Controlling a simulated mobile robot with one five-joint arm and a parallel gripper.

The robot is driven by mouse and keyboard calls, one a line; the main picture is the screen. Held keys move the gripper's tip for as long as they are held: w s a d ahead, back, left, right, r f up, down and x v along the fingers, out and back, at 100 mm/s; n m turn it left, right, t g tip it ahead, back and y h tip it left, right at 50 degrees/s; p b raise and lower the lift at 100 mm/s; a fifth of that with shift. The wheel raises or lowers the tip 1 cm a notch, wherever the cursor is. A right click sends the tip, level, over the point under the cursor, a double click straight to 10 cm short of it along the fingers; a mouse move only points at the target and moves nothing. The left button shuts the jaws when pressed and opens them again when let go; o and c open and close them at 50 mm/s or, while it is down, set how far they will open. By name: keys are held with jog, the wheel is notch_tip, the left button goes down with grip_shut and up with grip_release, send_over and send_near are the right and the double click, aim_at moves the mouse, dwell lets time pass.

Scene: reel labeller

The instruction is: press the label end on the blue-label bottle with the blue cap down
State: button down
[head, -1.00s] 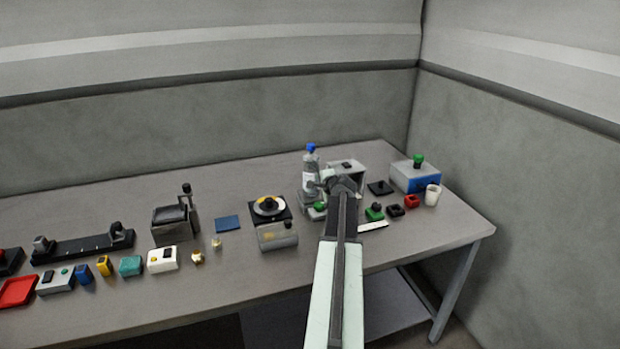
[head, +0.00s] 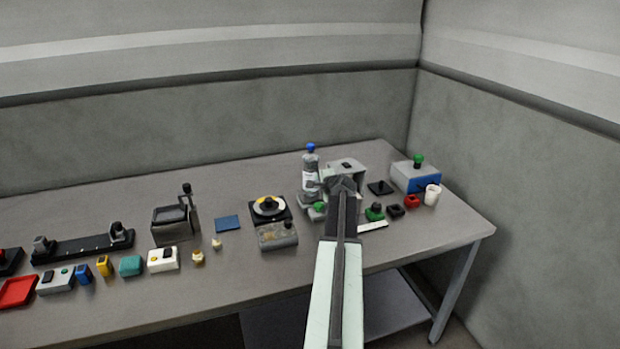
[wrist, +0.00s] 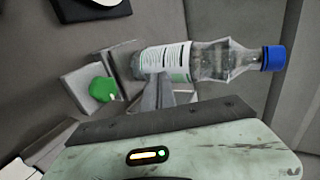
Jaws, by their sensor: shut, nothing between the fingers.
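The clear bottle with the blue cap (head: 311,164) stands upright at the back of the table in the head view. In the wrist view the bottle (wrist: 215,60) lies across the picture, its cap to the right. Its label (wrist: 170,60) is white with dark print lines and a green patch; I see no blue on it. My gripper (wrist: 160,80) is shut and empty, its fingertips in front of the label's lower edge in the picture. I cannot tell whether they touch it. The fingers cover a little of the label.
A grey block with a green button (wrist: 102,89) sits by the bottle's base.

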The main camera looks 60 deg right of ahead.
jog(key=shift+s+d, duration=0.3)
jog(key=shift+d, duration=0.2)
dwell(0.4)
dwell(0.3)
jog(key=s+a, duration=0.3)
jog(key=s, duration=0.2)
jog(key=shift+a, duration=0.3)
jog(key=shift+w, duration=0.1)
dwell(0.5)
